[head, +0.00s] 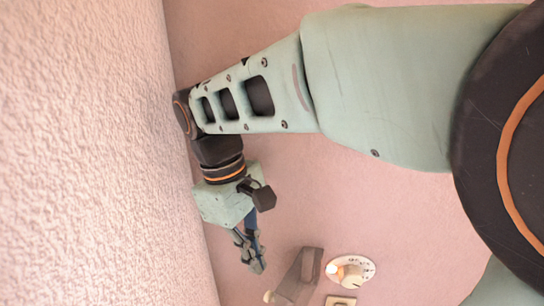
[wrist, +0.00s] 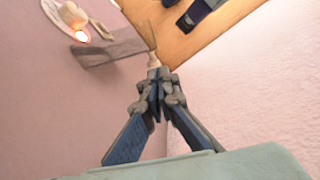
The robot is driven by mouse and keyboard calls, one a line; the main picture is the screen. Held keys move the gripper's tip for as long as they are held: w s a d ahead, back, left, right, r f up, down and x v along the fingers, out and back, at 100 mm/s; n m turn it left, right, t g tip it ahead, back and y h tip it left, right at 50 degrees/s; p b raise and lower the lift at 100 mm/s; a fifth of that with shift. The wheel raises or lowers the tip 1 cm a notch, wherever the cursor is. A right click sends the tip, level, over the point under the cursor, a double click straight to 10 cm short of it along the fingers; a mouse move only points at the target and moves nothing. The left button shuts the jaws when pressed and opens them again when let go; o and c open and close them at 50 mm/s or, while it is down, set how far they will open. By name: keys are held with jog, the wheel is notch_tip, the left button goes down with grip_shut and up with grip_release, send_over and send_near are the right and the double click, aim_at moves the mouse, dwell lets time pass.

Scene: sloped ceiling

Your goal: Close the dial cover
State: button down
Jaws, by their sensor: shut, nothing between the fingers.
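The dial cover (head: 299,276) is a grey-brown flap that stands swung out to the left of the dial, open. It also shows in the wrist view (wrist: 112,51), with a pale knob at its free end (wrist: 153,60). The dial (head: 350,270) is a white disc with dark marks and a knob, uncovered; it is partly cut off in the wrist view (wrist: 72,16). My gripper (head: 258,268) is shut and empty, left of the cover. In the wrist view its fingertips (wrist: 159,74) appear right by the cover's knob; I cannot tell whether they touch.
A textured pale wall (head: 95,150) runs along the left, close to my wrist. The dial sits on a pink wall (head: 270,215). A small pale plate (head: 340,301) is below the dial. A wooden surface (wrist: 172,38) with a dark blue object (wrist: 197,12) shows in the wrist view.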

jog(key=x, duration=0.7)
jog(key=shift+f, duration=0.45)
jog(key=shift+s+d, duration=0.15)
jog(key=shift+d, duration=0.1)
